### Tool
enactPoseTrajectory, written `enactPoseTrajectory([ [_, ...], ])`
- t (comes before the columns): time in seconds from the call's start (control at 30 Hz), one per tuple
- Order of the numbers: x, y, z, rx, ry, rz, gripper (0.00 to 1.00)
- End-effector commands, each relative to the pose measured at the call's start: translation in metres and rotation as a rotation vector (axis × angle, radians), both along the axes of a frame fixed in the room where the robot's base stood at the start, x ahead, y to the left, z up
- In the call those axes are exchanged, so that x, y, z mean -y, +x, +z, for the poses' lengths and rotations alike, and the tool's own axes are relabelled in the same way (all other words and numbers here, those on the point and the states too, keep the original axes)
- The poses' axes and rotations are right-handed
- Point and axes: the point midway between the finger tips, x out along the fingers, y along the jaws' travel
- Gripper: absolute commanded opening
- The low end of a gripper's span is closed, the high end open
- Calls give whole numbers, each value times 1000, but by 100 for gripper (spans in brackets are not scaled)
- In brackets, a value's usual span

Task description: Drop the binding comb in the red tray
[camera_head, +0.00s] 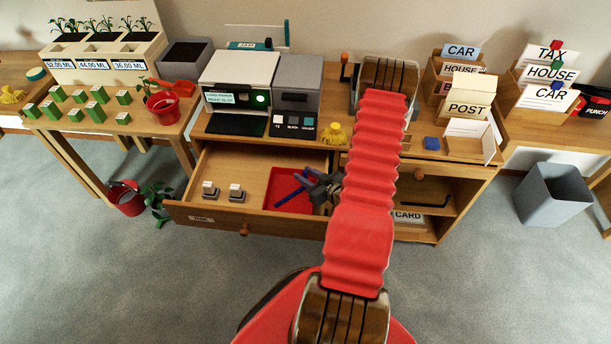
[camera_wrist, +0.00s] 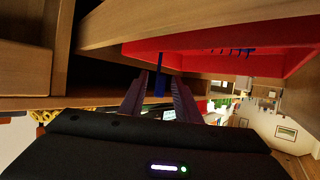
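The red tray (camera_head: 292,205) sits in the open drawer, at its right side. A long blue binding comb (camera_head: 287,199) shows slanting across the tray, and another blue piece lies near my fingers. My gripper (camera_head: 312,184) is at the tray's right side, partly behind my red arm. In the wrist view my gripper (camera_wrist: 160,78) has its fingers apart, with a blue strip (camera_wrist: 160,84) between them and gaps on both sides. Blue teeth (camera_wrist: 235,52) show against the red tray (camera_wrist: 290,42). I cannot tell whether the comb rests on the tray floor.
The drawer (camera_head: 245,220) also holds two small stamp-like blocks (camera_head: 236,193) at left. Above stands a desk with a white machine (camera_head: 240,82), a yellow figure (camera_head: 335,133) and card holders (camera_head: 468,100). A grey bin (camera_head: 552,194) stands on the floor at right.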

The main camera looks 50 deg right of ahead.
Motion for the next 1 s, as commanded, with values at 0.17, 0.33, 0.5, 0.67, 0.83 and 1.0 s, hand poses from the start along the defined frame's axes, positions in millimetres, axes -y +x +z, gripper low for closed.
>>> enactPoseTrajectory([
  [0.17, 0, 0, 1, 0, 0, 0, 30],
  [0.33, 0, -9, 6, 0, 0, -2, 30],
  [0.5, -3, -30, 15, 0, 0, -3, 30],
  [0.67, -5, -52, 24, 0, -1, -4, 30],
  [0.83, -8, -74, 33, 0, 0, -4, 30],
  [1.0, -11, -94, 41, 0, -1, -3, 30],
])
